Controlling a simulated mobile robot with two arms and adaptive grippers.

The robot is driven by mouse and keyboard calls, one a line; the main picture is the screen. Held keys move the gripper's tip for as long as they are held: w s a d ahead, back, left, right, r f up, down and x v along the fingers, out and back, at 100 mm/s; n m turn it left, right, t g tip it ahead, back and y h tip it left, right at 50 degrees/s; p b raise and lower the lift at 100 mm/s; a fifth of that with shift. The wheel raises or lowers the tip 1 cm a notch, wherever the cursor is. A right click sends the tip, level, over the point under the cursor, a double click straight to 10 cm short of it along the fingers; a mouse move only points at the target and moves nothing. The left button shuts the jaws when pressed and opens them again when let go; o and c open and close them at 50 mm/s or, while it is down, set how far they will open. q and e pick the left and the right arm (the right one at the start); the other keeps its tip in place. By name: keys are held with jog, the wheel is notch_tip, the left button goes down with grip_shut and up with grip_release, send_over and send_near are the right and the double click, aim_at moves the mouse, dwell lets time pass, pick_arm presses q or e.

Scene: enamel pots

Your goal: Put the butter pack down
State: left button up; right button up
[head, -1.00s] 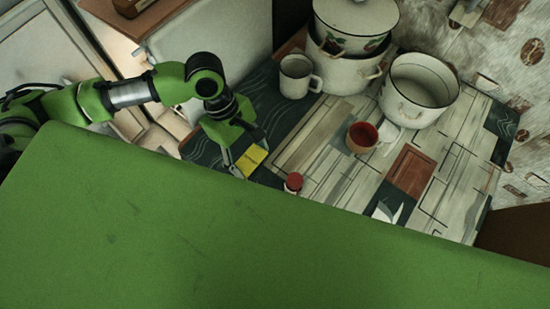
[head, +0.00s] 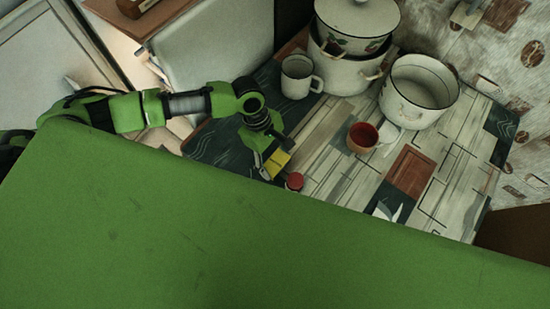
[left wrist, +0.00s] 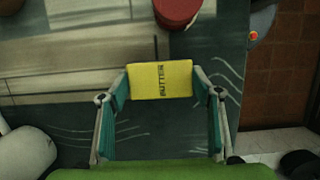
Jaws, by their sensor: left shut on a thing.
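The yellow butter pack (head: 278,160) is between the fingers of my left gripper (head: 268,166) in the head view. The left wrist view shows the pack (left wrist: 160,80) with the word BUTTER on it, and the left gripper (left wrist: 161,98) shut on it with a finger at each side. The pack is over the dark, white-lined part of the tabletop (head: 222,146). I cannot tell whether its underside touches the table. My right gripper is not seen.
A red-capped jar (head: 295,182) stands close to the pack. A reddish-brown cup (head: 363,137), a white mug (head: 297,77), stacked lidded pots (head: 345,72) and an open white pot (head: 418,95) stand farther back. My green body hides the near table edge.

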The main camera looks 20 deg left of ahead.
pick_arm(q)
jog(key=o, duration=1.2)
jog(key=shift+f, duration=0.1)
jog(key=shift+o, duration=0.2)
